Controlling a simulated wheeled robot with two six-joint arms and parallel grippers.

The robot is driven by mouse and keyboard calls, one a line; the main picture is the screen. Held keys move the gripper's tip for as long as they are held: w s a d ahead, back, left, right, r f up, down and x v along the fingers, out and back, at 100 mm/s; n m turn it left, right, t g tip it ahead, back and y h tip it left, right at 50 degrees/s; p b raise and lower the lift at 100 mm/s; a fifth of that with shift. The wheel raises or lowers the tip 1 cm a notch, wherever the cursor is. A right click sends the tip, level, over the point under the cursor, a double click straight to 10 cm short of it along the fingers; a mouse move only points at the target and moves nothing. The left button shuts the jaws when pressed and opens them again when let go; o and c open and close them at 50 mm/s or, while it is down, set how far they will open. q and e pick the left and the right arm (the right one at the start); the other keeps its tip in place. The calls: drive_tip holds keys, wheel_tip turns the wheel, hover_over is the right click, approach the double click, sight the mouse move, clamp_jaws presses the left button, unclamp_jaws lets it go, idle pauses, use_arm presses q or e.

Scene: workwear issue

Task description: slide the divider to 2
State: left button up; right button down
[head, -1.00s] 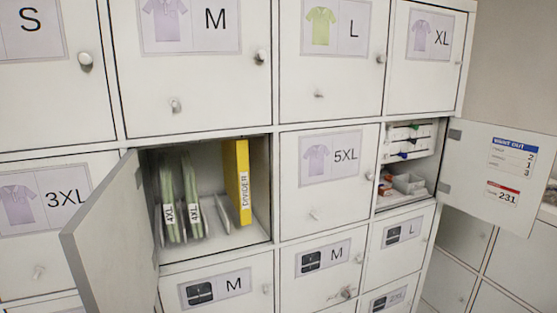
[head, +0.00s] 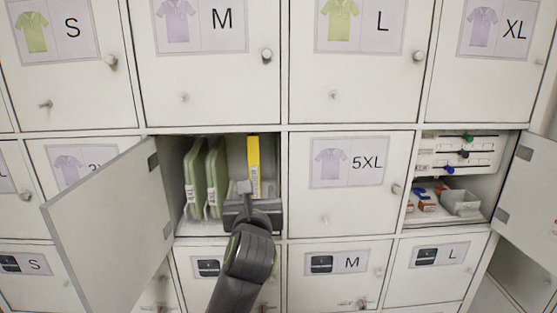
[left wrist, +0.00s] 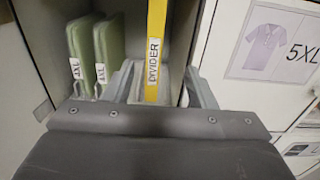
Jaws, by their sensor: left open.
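The yellow divider (head: 254,158) stands upright in the open compartment, right of the middle. Its label reads DIVIDER in the left wrist view (left wrist: 155,35). Two green folded garments (head: 207,170) labelled 4XL stand to its left, apart from it. My left gripper (head: 247,188) is at the compartment's mouth. In the left wrist view its two fingers (left wrist: 160,85) are open, one on each side of the divider's front edge; I cannot tell whether they touch it. My gripper hides the divider's lower part in the head view. My right gripper is not in view.
The open compartment door (head: 108,215) swings out at the left. The 5XL door (head: 345,205) is shut at the right. Another open compartment (head: 475,225) holds small boxes and a bin, with its door (head: 525,205) at the far right. Knobs stick out from the shut doors.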

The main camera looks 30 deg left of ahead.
sight(254, 162)
use_arm(q)
drive_tip(key=p+x, duration=0.1)
drive_tip(key=x, duration=0.4)
drive_tip(key=p+x, duration=0.2)
drive_tip(key=x, duration=0.3)
drive_tip(key=p+x, duration=0.2)
drive_tip(key=x, duration=0.3)
drive_tip(key=shift+w+a+r, duration=0.1)
drive_tip(key=shift+a+r, duration=0.25)
drive_tip(key=shift+a, duration=0.25)
drive_tip(key=shift+x, duration=0.8)
drive_tip(key=shift+f, duration=0.1)
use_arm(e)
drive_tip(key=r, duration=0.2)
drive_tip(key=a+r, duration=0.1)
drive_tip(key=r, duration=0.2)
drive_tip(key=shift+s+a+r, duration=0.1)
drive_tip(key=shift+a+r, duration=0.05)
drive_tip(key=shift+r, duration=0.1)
use_arm(q)
drive_tip(key=shift+c, duration=0.4)
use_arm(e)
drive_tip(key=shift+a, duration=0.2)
use_arm(q)
clamp_jaws()
